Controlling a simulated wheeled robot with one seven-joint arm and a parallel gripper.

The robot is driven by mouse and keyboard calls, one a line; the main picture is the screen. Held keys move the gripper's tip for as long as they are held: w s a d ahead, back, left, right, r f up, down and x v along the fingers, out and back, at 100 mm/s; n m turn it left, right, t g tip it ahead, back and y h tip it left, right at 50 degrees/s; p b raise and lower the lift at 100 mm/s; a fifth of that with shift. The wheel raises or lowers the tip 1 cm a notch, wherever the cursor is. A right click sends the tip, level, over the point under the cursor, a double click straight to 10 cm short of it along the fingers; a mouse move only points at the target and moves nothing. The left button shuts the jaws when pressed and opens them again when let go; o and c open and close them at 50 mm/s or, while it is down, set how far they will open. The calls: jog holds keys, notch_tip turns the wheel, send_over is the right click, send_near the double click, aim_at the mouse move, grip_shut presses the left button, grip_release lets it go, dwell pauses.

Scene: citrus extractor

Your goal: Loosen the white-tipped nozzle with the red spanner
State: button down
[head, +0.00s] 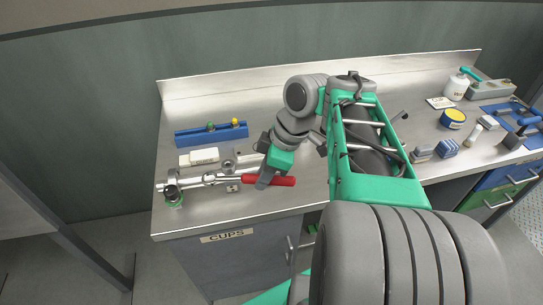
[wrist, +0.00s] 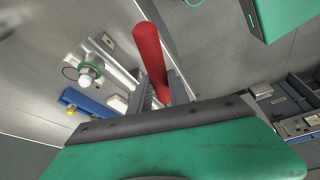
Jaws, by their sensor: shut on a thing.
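The red spanner's handle (head: 283,181) lies near the bench's front edge in the head view, with bright metal running left from it. My gripper (head: 263,181) is shut on the handle at its left part. In the wrist view the red handle (wrist: 150,55) rises from between the fingers (wrist: 165,92). A fitting with a green ring (head: 175,203) stands at the left end of the metalwork. The wrist view shows a white-tipped nozzle (wrist: 84,79) beside a green ring. I cannot tell whether the spanner's jaw is seated on the nozzle.
A blue rack (head: 211,135) with yellow and green knobs and a white block (head: 204,156) stand behind the metalwork. A small metal cup-like part (head: 229,165) is close by. A yellow-and-blue tin (head: 453,118) and several other items sit at the right. A backsplash (head: 250,90) bounds the bench.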

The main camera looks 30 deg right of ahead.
jog(key=shift+s+d+n, duration=0.3)
jog(key=shift+d+n, duration=0.2)
jog(key=shift+w+a+m+b, duration=0.35)
jog(key=shift+w+a+m, duration=0.5)
jog(key=shift+a+m, duration=0.35)
dwell(1.4)
jog(key=shift+w+a+m+t+h+b, duration=0.3)
jog(key=shift+w+a+m, duration=0.1)
jog(key=shift+w+m, duration=0.25)
jog(key=shift+w+a+m+t+h+b, duration=0.2)
jog(key=shift+w+a+m+t+b, duration=0.15)
jog(key=shift+m, duration=0.4)
dwell(0.9)
jog(key=c, duration=1.7)
grip_release()
jog(key=shift+c, duration=0.2)
grip_shut()
